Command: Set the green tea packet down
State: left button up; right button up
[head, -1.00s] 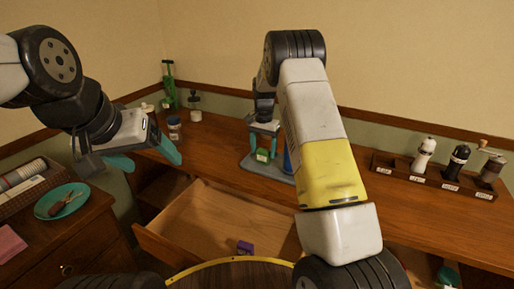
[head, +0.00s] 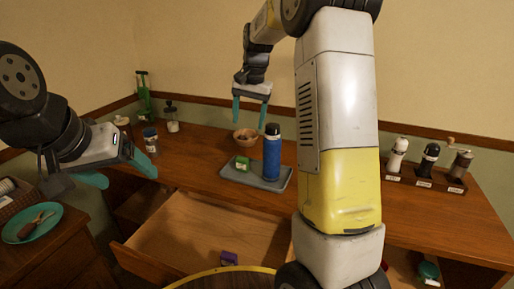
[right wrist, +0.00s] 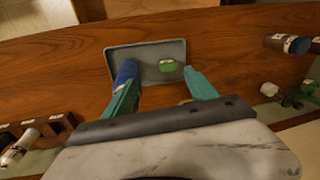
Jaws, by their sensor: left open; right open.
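The green tea packet (head: 242,163) rests on the left part of the grey tray (head: 240,177) on the counter. It also shows on the tray in the right wrist view (right wrist: 167,67). My right gripper (head: 250,112) is open and empty, raised above the tray and apart from the packet. In the right wrist view its two teal fingers (right wrist: 160,82) are spread, with nothing between them. My left gripper (head: 126,176) is open and empty at the left, away from the tray.
A blue bottle (head: 272,156) stands on the tray right of the packet. A small brown bowl (head: 246,141) is behind the tray. An open drawer (head: 195,235) holds a purple item (head: 229,257). Grinders stand in a rack (head: 425,176) at right. Jars (head: 150,140) stand at left.

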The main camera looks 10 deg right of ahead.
jog(key=s+r+n+t+y, duration=0.15)
jog(key=s+r, duration=0.25)
jog(key=s, duration=0.4)
jog(key=s+r+n+t, duration=0.1)
jog(key=s+r+n, duration=0.15)
jog(key=s, duration=0.45)
jog(key=s+a+f+n+t, duration=0.1)
jog(key=s+n+t, duration=0.1)
jog(key=s, duration=1.3)
jog(key=shift+a+f, duration=0.15)
jog(key=shift+f, duration=0.25)
jog(key=shift+s, duration=0.15)
